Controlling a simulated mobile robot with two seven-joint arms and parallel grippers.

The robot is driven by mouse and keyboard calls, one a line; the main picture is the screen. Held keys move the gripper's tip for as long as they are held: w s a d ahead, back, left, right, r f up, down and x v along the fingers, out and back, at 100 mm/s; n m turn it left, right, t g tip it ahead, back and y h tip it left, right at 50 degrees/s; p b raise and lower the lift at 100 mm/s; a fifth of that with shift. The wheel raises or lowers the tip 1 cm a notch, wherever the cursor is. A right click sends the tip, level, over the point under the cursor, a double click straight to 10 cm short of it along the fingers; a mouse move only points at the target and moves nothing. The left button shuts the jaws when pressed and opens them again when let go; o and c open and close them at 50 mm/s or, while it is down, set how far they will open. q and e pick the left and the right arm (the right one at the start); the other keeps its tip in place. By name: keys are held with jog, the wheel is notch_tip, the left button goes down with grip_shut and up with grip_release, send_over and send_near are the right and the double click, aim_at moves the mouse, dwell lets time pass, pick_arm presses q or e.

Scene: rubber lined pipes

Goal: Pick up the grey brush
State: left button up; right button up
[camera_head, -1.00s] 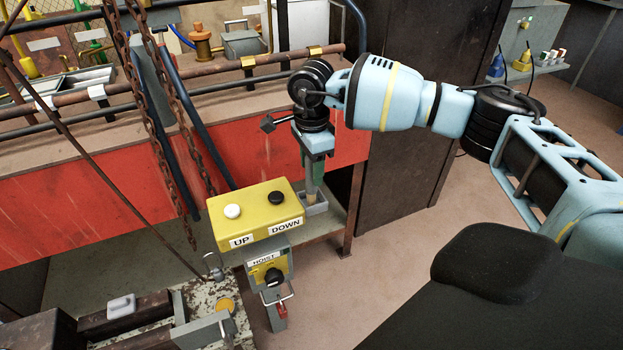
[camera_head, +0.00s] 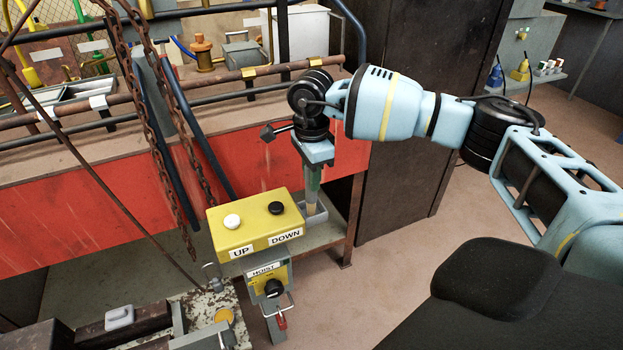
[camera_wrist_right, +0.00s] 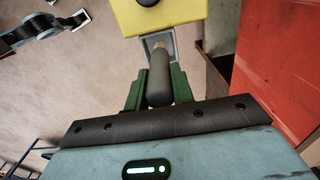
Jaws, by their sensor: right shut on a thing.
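The grey brush (camera_wrist_right: 159,82) shows in the right wrist view as a dark grey rounded handle between two green fingers. My right gripper (camera_wrist_right: 158,92) is shut on this handle. In the head view my right gripper (camera_head: 313,182) points down, with the brush's tan end (camera_head: 311,208) below its fingers. That end is at a small grey open holder (camera_head: 320,216); whether it touches the bottom is hidden. The holder also shows in the wrist view (camera_wrist_right: 172,44). My left gripper is not in view.
A yellow UP/DOWN hoist box (camera_head: 254,226) stands close in front of the holder. Rusty chains (camera_head: 190,140) hang to the left. A red bench front (camera_head: 100,200) lies behind, and a dark cabinet (camera_head: 408,130) stands to the right.

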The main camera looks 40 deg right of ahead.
jog(key=shift+r, duration=0.4)
notch_tip(320, 180, up, 2)
jog(key=shift+r, duration=0.2)
jog(key=s+a, duration=0.4)
jog(key=s, duration=0.3)
jog(key=s+a+r, duration=0.1)
jog(key=s+a, duration=0.2)
jog(key=s, duration=0.4)
jog(key=shift+a+r+b, duration=0.15)
jog(key=shift+a+b, duration=0.2)
jog(key=shift+b, duration=0.05)
dwell(0.3)
dwell(1.1)
